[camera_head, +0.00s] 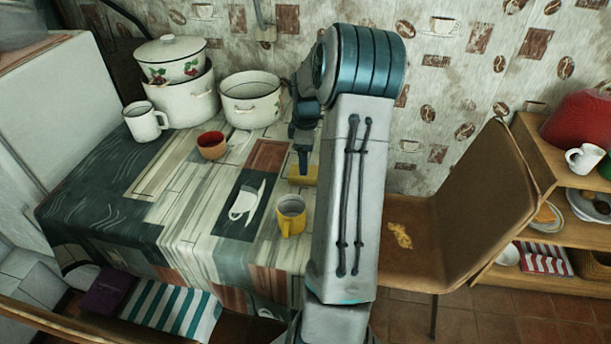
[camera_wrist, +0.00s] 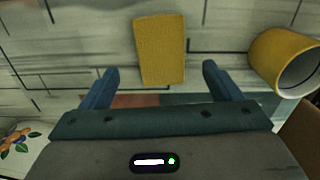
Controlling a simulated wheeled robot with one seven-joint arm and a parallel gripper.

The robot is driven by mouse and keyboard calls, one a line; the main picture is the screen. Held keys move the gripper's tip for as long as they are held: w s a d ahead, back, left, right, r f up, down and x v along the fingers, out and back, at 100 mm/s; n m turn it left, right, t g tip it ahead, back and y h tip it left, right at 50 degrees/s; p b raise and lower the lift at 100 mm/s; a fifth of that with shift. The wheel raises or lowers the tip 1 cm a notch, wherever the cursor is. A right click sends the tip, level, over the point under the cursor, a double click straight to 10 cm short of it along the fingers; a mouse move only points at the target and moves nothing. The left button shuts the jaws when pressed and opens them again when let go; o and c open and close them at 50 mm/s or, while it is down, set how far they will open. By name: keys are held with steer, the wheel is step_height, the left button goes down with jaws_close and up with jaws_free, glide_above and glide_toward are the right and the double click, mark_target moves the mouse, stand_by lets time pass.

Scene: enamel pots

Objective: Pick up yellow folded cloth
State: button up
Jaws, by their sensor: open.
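The yellow folded cloth (camera_wrist: 160,50) lies flat on the table, between and just beyond my fingertips in the wrist view. In the head view only part of the cloth (camera_head: 303,178) shows, below my gripper and partly hidden by my arm. My gripper (camera_wrist: 160,72) is open and empty, with one blue finger on each side of the cloth's near end. In the head view my gripper (camera_head: 303,165) points down over the table; its height above the cloth is hard to tell.
A yellow mug (camera_head: 291,218) stands near the cloth and also shows in the wrist view (camera_wrist: 268,62). A brown bowl (camera_head: 211,148), a white mug (camera_head: 145,122) and enamel pots (camera_head: 250,105) stand farther left. A chair (camera_head: 440,220) is right of my arm.

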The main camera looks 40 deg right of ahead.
steer(key=shift+a+f, duration=0.1)
steer(key=shift+f, duration=2.6)
steer(key=c, duration=1.1)
